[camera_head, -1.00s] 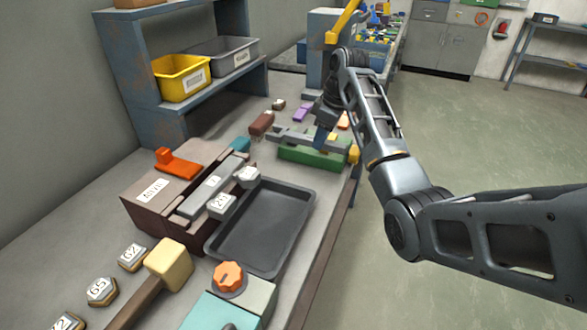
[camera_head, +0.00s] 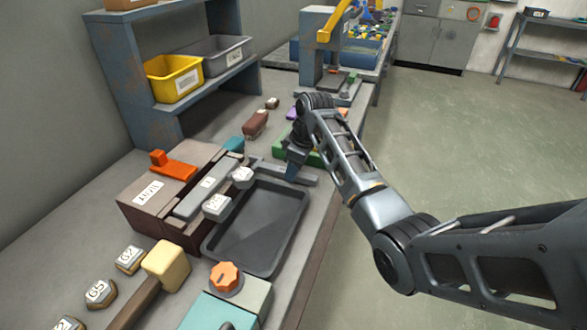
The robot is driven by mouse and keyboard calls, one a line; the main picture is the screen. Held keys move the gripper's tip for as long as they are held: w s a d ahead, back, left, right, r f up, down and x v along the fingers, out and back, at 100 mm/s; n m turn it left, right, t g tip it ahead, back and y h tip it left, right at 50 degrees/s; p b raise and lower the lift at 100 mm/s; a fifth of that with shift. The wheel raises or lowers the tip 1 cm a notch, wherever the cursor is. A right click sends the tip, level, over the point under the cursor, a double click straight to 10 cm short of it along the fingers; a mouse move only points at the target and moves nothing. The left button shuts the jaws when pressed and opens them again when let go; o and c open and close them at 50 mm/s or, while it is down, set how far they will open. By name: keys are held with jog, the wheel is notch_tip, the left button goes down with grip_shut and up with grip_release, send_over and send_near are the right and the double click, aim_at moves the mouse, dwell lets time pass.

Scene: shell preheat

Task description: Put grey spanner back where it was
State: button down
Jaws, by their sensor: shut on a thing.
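The grey spanner (camera_head: 265,167) is a long, flat grey bar near the far end of the dark tray. My gripper (camera_head: 292,173) points down and is shut on it around the middle. The spanner lies across the picture, its left end close to the heater's far end and its right end near the bench edge. I cannot tell how high it is above the bench. The green block (camera_head: 280,144) is just behind the gripper and partly hidden by it and my arm.
The dark tray (camera_head: 262,232) is empty in front of the spanner. The brown heater box (camera_head: 137,207) with an orange lever (camera_head: 172,167) stands left of it. A mallet (camera_head: 167,264), several numbered nuts and an orange knob (camera_head: 225,276) are nearer. A brown block (camera_head: 255,122) lies behind.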

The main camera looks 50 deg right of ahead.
jog(key=c, duration=0.9)
grip_release()
jog(key=v, duration=1.2)
jog(key=shift+r, duration=0.1)
